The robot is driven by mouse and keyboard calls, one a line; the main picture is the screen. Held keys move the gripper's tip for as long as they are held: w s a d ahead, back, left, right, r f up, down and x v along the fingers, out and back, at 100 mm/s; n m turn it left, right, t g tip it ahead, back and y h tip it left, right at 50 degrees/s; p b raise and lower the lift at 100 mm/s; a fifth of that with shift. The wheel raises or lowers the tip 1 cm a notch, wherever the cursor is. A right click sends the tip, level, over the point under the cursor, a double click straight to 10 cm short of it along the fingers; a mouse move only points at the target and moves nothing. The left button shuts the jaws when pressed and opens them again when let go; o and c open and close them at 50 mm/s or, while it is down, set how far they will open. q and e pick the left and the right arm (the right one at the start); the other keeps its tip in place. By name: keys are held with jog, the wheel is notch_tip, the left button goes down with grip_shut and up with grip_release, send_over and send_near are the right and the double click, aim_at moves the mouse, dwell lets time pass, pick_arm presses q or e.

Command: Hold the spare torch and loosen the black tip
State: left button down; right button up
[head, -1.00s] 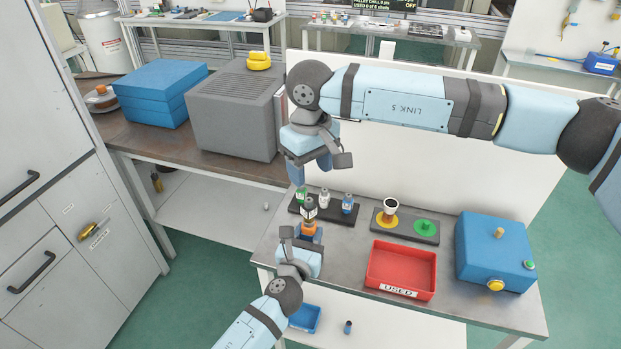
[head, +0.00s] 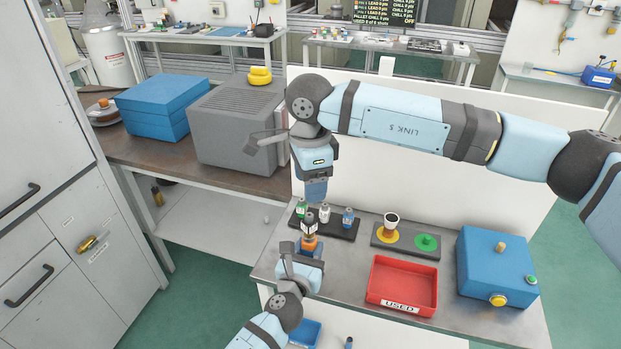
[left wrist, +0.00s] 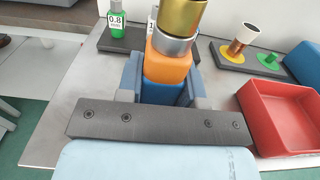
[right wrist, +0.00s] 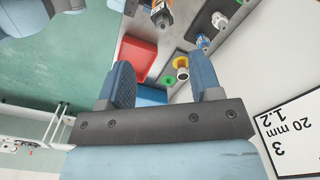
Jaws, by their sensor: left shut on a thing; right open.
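The spare torch (head: 309,242) stands upright, with an orange body and a dark upper part bearing a white label in the head view. In the left wrist view its orange body (left wrist: 167,66) carries a silver ring and a gold-coloured sleeve; the black tip is out of frame there. My left gripper (head: 307,256) is shut around the lower body, its fingers (left wrist: 166,90) on both sides. My right gripper (head: 316,198) points down above and slightly right of the torch, apart from it. In the right wrist view it is open and empty (right wrist: 160,88).
A black rack (head: 343,228) with several small labelled bottles stands just behind the torch. A dark plate (head: 404,240) with yellow and green discs, a red USED tray (head: 402,308) and a blue box (head: 497,262) are to the right. A white panel stands behind the table.

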aim_at(311, 217)
jog(key=m, duration=0.6)
jog(key=shift+m, duration=0.3)
jog(key=m, duration=0.6)
jog(key=shift+f+m, duration=0.4)
jog(key=shift+f, duration=0.1)
notch_tip(311, 217, down, 11)
jog(key=shift+r, duration=0.1)
